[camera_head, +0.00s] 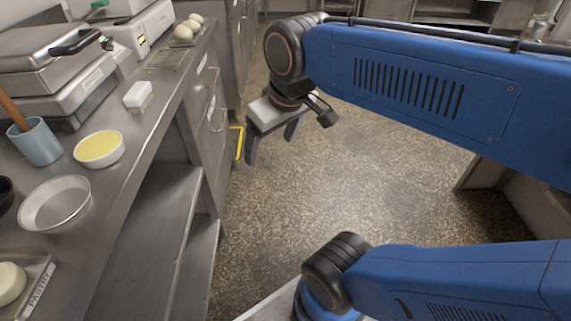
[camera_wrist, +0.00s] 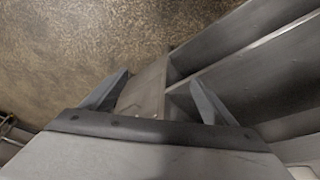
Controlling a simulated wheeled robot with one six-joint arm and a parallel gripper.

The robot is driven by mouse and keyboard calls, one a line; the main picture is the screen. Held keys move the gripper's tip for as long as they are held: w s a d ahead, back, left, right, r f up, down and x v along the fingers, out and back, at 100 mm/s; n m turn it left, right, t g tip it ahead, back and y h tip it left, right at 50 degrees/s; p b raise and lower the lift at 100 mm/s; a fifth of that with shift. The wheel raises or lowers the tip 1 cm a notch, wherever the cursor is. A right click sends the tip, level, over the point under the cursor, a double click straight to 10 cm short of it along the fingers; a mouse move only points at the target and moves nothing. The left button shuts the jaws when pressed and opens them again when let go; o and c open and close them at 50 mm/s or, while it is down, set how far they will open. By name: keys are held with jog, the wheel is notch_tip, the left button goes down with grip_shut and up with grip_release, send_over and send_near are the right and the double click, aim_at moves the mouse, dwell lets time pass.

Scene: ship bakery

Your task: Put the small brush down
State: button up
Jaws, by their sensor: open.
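A small white block with a paler lower part (camera_head: 138,97), which looks like the small brush, sits on the steel counter (camera_head: 128,160) at the left. It stands between the scale and the dish of yellow filling. My gripper (camera_head: 271,140) is open and empty. It hangs over the floor aisle, to the right of the counter edge and apart from the brush. In the wrist view my gripper's two fingers (camera_wrist: 158,84) are spread, with only the floor and shelving beyond them. The brush is not in the wrist view.
A blue cup with a wooden handle (camera_head: 36,143), a yellow-filled dish (camera_head: 99,149) and an empty round pan (camera_head: 55,204) crowd the counter. Eggs (camera_head: 184,33) lie farther back. Open shelves (camera_head: 150,225) sit below. The aisle floor (camera_head: 350,170) is clear.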

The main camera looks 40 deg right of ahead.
jog(key=s+d+f+m, duration=0.1)
jog(key=s+f, duration=0.2)
jog(key=f, duration=0.2)
jog(key=shift+s+d+m+t, duration=0.2)
jog(key=shift+d+m+t, duration=0.05)
jog(key=shift+m+t, duration=0.05)
jog(key=shift+o, duration=0.6)
dwell(0.4)
notch_tip(320, 180, up, 33)
jog(key=n+g, duration=0.5)
jog(key=n, duration=0.6)
send_over(136, 89)
jog(key=f, duration=1.2)
jog(key=shift+w+a, duration=0.1)
jog(key=shift+a, duration=0.25)
jog(key=shift+d+f, duration=0.15)
jog(key=shift+f, duration=1.25)
jog(key=shift+d+f, duration=0.15)
jog(key=shift+f, duration=1.2)
